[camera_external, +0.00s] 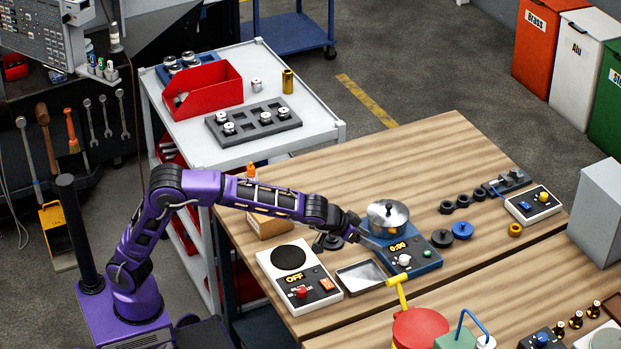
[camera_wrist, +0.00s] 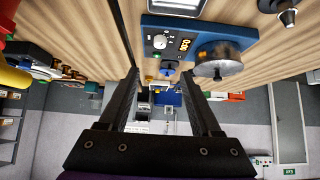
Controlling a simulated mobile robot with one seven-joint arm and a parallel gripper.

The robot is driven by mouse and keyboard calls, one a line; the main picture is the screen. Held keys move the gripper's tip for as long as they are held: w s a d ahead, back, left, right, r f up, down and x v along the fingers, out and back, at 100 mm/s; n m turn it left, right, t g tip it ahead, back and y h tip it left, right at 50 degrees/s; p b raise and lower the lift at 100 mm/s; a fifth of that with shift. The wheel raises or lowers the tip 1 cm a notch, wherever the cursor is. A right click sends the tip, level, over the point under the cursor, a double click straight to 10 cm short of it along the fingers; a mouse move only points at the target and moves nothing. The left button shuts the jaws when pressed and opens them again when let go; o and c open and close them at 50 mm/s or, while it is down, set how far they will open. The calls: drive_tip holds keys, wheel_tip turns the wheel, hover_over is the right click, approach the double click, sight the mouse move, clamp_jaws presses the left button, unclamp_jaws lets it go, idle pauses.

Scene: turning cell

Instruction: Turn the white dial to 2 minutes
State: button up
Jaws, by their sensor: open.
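The white dial (camera_external: 404,260) sits on the front of a blue device (camera_external: 428,262) whose display (camera_external: 398,246) reads 0:00. In the wrist view the white dial (camera_wrist: 160,42) is at the upper middle, beside the display (camera_wrist: 183,45). The dial's setting marks are too small to read. A lidded metal pot (camera_external: 388,217) stands on the device's far part. My gripper (camera_external: 376,243) is left of the display, close to the device. In the wrist view my gripper (camera_wrist: 161,74) has its fingers wide apart with nothing held; the dial appears beyond the fingertips.
A white scale-like device (camera_external: 290,280) with a red knob and OFF display stands left, and a metal tray (camera_external: 362,276) lies between it and the blue device. A yellow-handled red object (camera_external: 420,328) is in front. Black rings (camera_external: 463,200) lie behind right. Table is clear at the back.

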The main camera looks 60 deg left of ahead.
sight(404, 258)
drive_tip(key=x, duration=1.6)
drive_tip(key=shift+w, duration=0.1)
clamp_jaws()
